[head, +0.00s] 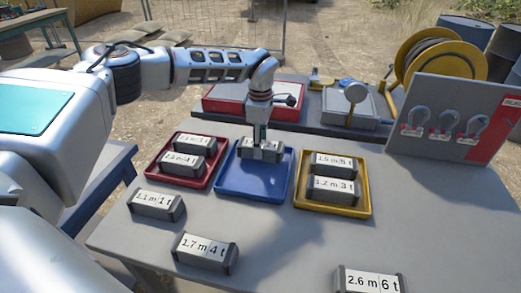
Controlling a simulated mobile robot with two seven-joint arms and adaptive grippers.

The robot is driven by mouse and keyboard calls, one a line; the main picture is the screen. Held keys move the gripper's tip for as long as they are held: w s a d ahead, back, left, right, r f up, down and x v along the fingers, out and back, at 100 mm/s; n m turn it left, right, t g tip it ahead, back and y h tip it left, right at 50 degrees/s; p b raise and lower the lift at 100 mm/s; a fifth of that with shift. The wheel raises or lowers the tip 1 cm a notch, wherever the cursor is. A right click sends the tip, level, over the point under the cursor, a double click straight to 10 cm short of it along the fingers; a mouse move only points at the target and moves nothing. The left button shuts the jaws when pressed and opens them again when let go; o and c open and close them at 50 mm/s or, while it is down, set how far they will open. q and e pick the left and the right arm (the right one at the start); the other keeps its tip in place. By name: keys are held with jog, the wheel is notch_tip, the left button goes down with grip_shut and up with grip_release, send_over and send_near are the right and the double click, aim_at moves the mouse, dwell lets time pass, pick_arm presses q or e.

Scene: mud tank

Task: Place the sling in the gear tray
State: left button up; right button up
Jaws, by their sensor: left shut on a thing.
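The slings show as dark grey blocks with white labels giving metres and tonnes. My left gripper (260,140) reaches down over the blue tray (250,188) and is shut on a sling (272,152). That sling is at the back part of the blue tray; I cannot tell whether it touches the tray floor. Its label is partly hidden by the fingers. The red tray (164,175) on the left holds two slings. The yellow tray (330,205) on the right holds two slings, one marked 1.5 m 5 t (334,164). My right gripper is not in view.
Loose slings lie on the grey table: 1.1 m 1 t (156,204), 1.7 m 4 t (205,252) and 2.6 m 6 t (368,281). A board with shackles (455,120) stands at the right. A red case (230,98) is behind the trays. The table's middle front is clear.

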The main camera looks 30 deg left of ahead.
pick_arm(q)
jog(key=shift+f, duration=1.05)
jog(key=shift+f, duration=0.15)
jog(key=o, duration=1.4)
notch_tip(320, 180, up, 12)
jog(key=shift+r+p, duration=0.1)
jog(key=shift+p, duration=0.35)
